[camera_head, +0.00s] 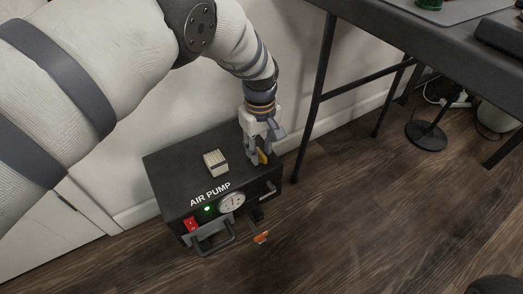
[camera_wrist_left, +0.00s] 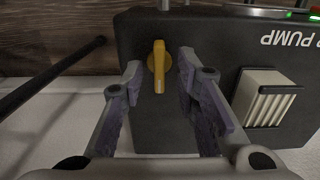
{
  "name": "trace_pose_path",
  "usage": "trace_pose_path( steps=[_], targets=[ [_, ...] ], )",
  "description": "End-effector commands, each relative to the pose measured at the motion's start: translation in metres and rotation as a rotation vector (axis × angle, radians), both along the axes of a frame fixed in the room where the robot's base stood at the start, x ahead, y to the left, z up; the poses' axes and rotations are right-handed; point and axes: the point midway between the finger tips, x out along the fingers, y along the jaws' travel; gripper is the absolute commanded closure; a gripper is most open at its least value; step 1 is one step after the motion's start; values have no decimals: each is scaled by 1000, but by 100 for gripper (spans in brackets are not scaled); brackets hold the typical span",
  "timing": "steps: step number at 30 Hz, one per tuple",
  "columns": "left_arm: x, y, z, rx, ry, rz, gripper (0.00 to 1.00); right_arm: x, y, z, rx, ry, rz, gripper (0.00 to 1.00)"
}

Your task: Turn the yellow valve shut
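The yellow valve (camera_wrist_left: 158,66) is a lever-shaped handle on top of the black air pump box (camera_wrist_left: 150,130). In the left wrist view it stands between the two fingertips of my left gripper (camera_wrist_left: 160,82), with a gap on both sides. In the head view the yellow valve (camera_head: 262,157) shows beside my left gripper (camera_head: 262,150), partly hidden by the fingers. The air pump (camera_head: 170,160) stands on the floor against the wall. My left gripper is open around the valve handle. My right gripper is not in view.
The pump carries a ribbed beige block (camera_head: 216,163), a gauge (camera_head: 232,203), a red switch (camera_head: 191,224), a green light and front handles. An orange-tipped part (camera_head: 261,237) sticks out at the front. A black table (camera_head: 430,40) with thin legs stands right; the wooden floor in front is clear.

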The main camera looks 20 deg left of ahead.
Motion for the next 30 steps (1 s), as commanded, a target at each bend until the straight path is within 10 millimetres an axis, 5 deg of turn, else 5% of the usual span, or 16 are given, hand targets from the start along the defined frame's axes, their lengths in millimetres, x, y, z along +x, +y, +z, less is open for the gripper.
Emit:
trace_pose_path(
  steps=[8, 12, 30],
  targets=[
    [0, 0, -2, 0, -1, 0, 72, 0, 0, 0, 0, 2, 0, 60],
    [0, 0, -2, 0, -1, 0, 100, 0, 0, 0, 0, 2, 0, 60],
    [1, 0, -2, 0, -1, -131, 100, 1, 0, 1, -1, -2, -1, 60]
  ],
)
